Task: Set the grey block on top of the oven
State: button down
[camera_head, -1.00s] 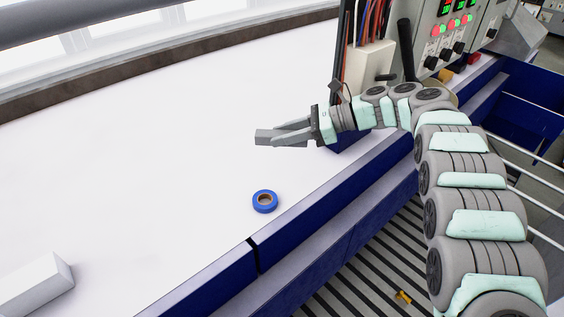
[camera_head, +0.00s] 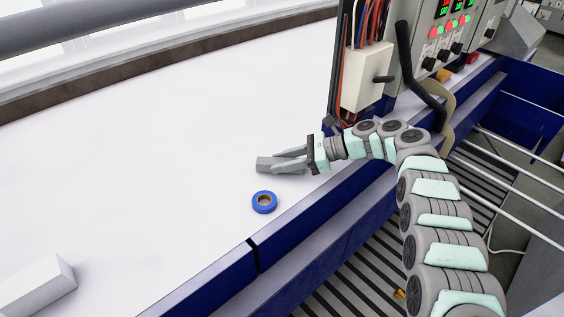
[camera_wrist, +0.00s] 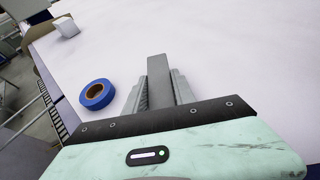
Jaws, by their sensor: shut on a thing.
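My gripper (camera_head: 281,160) is shut on the grey block (camera_head: 264,164), whose end sticks out past the fingertips. In the wrist view my gripper (camera_wrist: 158,93) has a ribbed finger on each side of the grey block (camera_wrist: 158,68). The block is over the white tabletop, just behind the blue tape roll in the head view. I cannot tell whether it touches the surface. I cannot make out an oven with certainty in either view.
The blue tape roll (camera_head: 264,202) lies close to the block; it also shows in the wrist view (camera_wrist: 97,94). A white box (camera_head: 38,286) stands at the lower left. A control cabinet (camera_head: 455,40) stands at the upper right. The white tabletop (camera_head: 150,130) is otherwise largely clear.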

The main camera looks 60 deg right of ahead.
jog(key=shift+f, duration=0.1)
dwell(0.3)
jog(key=c, duration=1)
grip_release()
jog(key=shift+f, duration=0.2)
jog(key=shift+c, duration=0.2)
jog(key=shift+d, duration=0.1)
